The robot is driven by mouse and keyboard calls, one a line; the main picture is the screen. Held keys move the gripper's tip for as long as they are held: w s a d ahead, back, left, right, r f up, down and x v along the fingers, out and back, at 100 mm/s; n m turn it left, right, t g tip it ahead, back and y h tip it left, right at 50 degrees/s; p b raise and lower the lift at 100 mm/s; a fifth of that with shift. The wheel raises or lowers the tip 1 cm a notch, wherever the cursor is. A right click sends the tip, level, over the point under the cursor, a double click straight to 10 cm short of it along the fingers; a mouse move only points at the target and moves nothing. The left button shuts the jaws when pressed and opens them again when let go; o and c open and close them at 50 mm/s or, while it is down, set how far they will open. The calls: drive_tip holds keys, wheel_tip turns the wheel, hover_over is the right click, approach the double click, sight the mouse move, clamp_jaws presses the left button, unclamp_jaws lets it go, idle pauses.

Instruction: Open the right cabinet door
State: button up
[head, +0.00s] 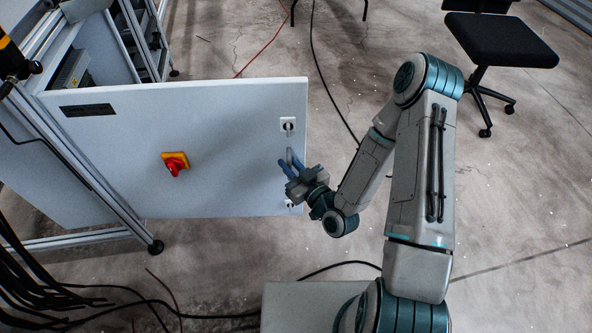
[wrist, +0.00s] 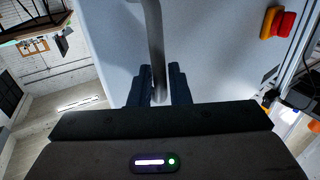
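The right cabinet door (head: 225,140) is a flat light-grey panel standing swung out from the metal frame at left. Two small lock plates, an upper one (head: 289,127) and a lower one, sit near its free right edge. A grey bar handle (head: 290,155) is between them. My gripper (head: 288,168) is at this handle, its blue fingers on either side of it. In the wrist view the curved handle (wrist: 154,40) runs down between the two dark fingers (wrist: 158,88), which look closed on it. The exact contact is partly hidden.
A red and yellow switch (head: 175,163) projects from the door. The cabinet's aluminium frame (head: 85,180) and black cables (head: 40,290) are at left. A black chair (head: 500,40) stands at the upper right. Concrete floor right of the door is mostly clear, apart from thin cables.

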drive_tip(key=p+v, duration=0.6)
drive_tip(key=v, duration=0.6)
drive_tip(key=shift+p, duration=0.3)
drive_tip(key=shift+w+a, duration=0.1)
drive_tip(key=w+d+r+g+h+p, duration=0.4)
drive_tip(key=d+r+h+p, duration=0.1)
drive_tip(key=r, duration=0.5)
drive_tip(key=w+d+r+g+h+p, duration=0.35)
drive_tip(key=w+d+r+h, duration=0.2)
drive_tip(key=r, duration=0.35)
drive_tip(key=s+r+m+g+p, duration=0.2)
drive_tip(key=s+r+m+p, duration=0.1)
drive_tip(key=s+r, duration=0.6)
drive_tip(key=s+r+m+g+p, duration=0.2)
drive_tip(key=s+r+m+p, duration=0.2)
drive_tip(key=s+r, duration=0.5)
wheel_tip(320, 180, up, 6)
drive_tip(key=shift+a+m, duration=0.25)
drive_tip(key=shift+m, duration=0.05)
